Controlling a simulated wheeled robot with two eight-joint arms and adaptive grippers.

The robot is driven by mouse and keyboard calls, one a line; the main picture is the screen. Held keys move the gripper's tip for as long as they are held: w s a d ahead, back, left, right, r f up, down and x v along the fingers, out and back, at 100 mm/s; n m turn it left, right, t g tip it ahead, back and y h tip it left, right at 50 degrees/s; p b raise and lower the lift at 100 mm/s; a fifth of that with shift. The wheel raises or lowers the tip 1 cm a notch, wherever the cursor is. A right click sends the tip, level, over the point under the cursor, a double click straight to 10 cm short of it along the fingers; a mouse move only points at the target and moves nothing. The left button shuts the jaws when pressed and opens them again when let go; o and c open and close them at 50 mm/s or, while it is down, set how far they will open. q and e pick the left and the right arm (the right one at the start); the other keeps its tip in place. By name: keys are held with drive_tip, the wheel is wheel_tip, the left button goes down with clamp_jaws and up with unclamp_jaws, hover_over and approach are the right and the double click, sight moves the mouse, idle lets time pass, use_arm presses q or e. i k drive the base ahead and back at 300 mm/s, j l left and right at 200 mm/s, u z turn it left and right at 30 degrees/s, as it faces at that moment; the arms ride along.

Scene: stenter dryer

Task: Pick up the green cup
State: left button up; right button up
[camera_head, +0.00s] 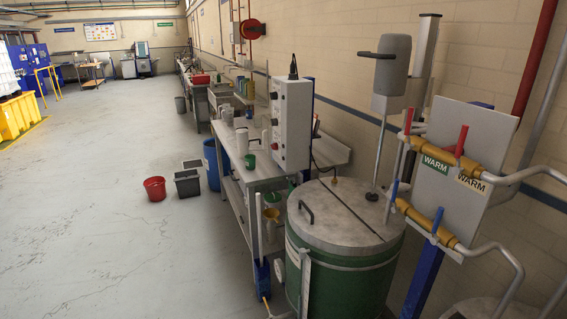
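A small green cup (249,161) stands on the grey metal workbench (262,175), close to its near left edge and left of the control box. It looks upright, but it is too small here to see any detail. Neither of my grippers shows in this view, and no part of my arms can be made out.
A grey control box (291,125) stands beside the cup. A large green drum (345,280) with a metal lid blocks the near right. A red bucket (155,189), a dark bin (187,184) and a blue bin (214,165) stand left of the bench. The floor (85,220) at left is clear.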

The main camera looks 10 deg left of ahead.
sight(250, 162)
drive_tip(key=u, duration=0.5)
drive_tip(key=z, duration=1.85)
drive_tip(key=u, duration=1.85)
drive_tip(key=i+j+u, duration=0.3)
drive_tip(key=i+u, duration=0.15)
drive_tip(key=i+j+u, duration=0.15)
drive_tip(key=i, duration=0.65)
drive_tip(key=i+j+u, duration=0.15)
drive_tip(key=i, duration=0.6)
drive_tip(key=i+z, duration=0.45)
drive_tip(key=i+j+z, duration=0.2)
drive_tip(key=i+z, duration=0.3)
drive_tip(key=i+j+z, duration=0.45)
